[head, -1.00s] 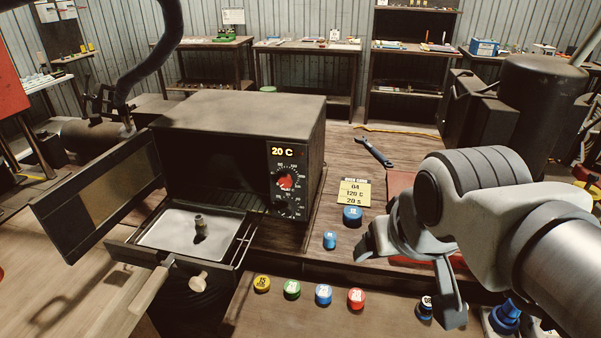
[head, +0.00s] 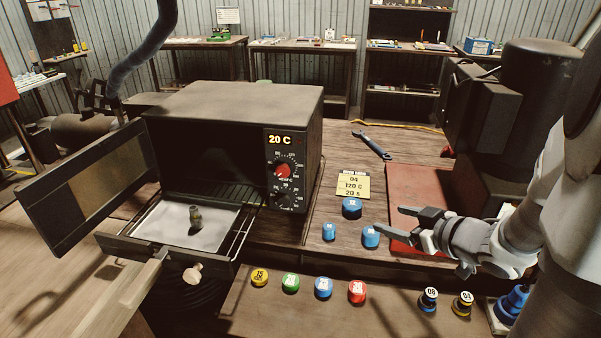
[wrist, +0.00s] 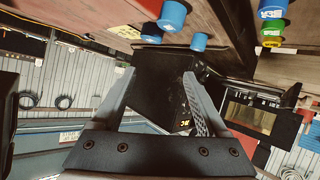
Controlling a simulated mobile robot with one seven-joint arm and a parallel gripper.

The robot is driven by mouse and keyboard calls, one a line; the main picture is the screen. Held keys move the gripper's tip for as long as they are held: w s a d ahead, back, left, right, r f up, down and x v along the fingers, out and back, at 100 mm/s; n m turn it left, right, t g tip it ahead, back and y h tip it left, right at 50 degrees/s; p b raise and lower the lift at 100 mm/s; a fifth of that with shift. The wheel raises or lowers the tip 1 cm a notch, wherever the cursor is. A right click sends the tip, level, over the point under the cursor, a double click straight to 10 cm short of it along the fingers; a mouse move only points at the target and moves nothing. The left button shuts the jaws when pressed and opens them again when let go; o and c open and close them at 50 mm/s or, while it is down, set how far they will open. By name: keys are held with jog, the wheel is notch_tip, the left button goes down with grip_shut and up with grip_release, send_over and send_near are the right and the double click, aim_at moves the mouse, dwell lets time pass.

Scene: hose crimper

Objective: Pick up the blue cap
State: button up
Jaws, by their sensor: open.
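Several blue caps show in the head view. One (head: 323,288) is in the front row between a green and a red cap. Three more stand on the bench right of the oven: a larger one (head: 352,207) by the yellow card, a small one (head: 329,231), and one (head: 370,237) nearest my gripper. My gripper (head: 398,221) is open and empty, pointing left, just right of that nearest cap and apart from it. In the wrist view, my open fingers (wrist: 158,77) have nothing between them; a blue cap (wrist: 172,15) is near the top edge.
The oven (head: 230,130) has its door open, with a fitting (head: 195,216) on its pulled-out tray. Yellow (head: 260,278), green (head: 290,283) and red (head: 357,292) caps share the front row. A wrench (head: 372,146) lies behind the card (head: 353,185). A red mat (head: 420,185) is beyond my gripper.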

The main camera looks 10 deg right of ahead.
jog(key=s+a+f+y, duration=0.2)
jog(key=s+a+y, duration=0.1)
jog(key=s, duration=0.1)
jog(key=g+b, duration=0.1)
jog(key=b, duration=0.2)
send_near(329, 226)
jog(key=shift+n, duration=0.3)
jog(key=x, duration=0.4)
jog(key=shift+w+a+f, duration=0.1)
jog(key=shift+w+a, duration=0.1)
jog(key=shift+a, duration=0.2)
jog(key=shift+b+x, duration=0.45)
jog(key=shift+x, duration=2.2)
jog(key=shift+d, duration=0.15)
jog(key=shift+c, duration=0.3)
grip_shut()
